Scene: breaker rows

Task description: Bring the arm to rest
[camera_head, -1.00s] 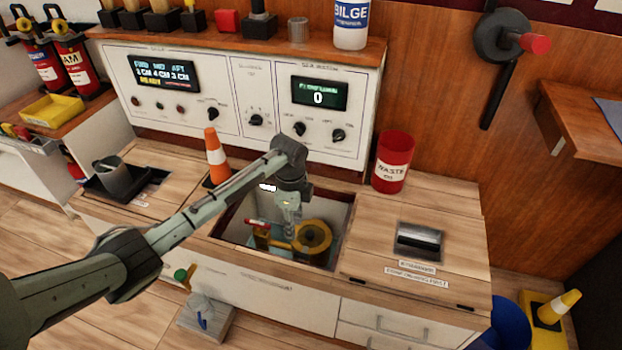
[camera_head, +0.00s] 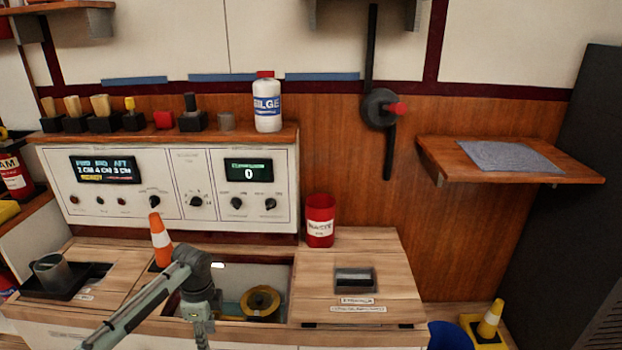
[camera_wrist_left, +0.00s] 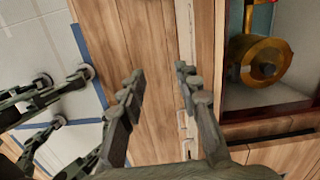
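My left arm comes in from the lower left in the head view. It bends at a dark joint above the front of the wooden bench, and my left gripper (camera_head: 202,340) points down there, partly cut off by the bottom edge. In the left wrist view my left gripper (camera_wrist_left: 160,85) has its two fingers apart with nothing between them, above pale wood. The open hatch (camera_wrist_left: 272,112) lies to its right, with a round brass part (camera_wrist_left: 258,62) inside. The brass part also shows in the head view (camera_head: 260,302).
An orange cone (camera_head: 160,240) stands left of the hatch, near my arm. A grey cup (camera_head: 50,270) is farther left. A red waste bin (camera_head: 319,222) stands at the bench's back right. A control panel (camera_head: 215,195) rises behind. The bench's right-hand lid (camera_head: 345,255) is mostly clear.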

